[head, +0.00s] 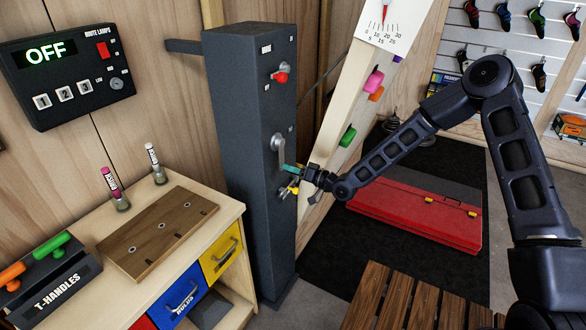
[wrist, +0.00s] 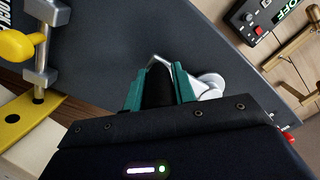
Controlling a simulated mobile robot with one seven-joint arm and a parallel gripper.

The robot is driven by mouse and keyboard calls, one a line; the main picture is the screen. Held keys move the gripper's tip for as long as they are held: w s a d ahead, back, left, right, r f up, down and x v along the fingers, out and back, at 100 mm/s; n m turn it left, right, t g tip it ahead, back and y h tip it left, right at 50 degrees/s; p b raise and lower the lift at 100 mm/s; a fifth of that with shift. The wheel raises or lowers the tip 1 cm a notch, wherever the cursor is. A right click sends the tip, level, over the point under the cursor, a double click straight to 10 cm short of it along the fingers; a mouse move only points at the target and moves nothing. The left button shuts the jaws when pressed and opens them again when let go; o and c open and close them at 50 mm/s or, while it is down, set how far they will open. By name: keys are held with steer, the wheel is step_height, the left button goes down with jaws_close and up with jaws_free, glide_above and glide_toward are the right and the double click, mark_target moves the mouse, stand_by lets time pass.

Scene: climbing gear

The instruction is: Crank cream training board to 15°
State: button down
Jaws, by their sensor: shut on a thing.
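The cream training board (head: 335,118) leans beside a dark grey post (head: 250,130) in the head view. Its angle dial (head: 400,22) at the top runs from 0 to 30; the red pointer (head: 386,14) stands near the middle, its exact reading too small to tell. A silver crank (head: 278,145) sits on the post's face. My gripper (head: 293,168) is at the crank's lower end. In the wrist view its teal fingers (wrist: 159,88) are shut around the crank's dark grip (wrist: 157,90), and the silver crank arm (wrist: 208,86) shows behind them.
A yellow-handled lock (head: 289,188) is just below my gripper; its yellow knob (wrist: 16,46) is at left in the wrist view. A red knob (head: 281,77) is higher on the post. A workbench (head: 232,212) stands left, a red folded pad (head: 420,212) right, a slatted bench (head: 400,300) in front.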

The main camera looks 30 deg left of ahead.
stand_by(0.4)
steer(key=c, duration=1.1)
jaws_free()
steer(key=shift+c, duration=0.2)
steer(key=d, duration=1.1)
steer(key=shift+w, duration=0.25)
steer(key=shift+a+f, duration=0.1)
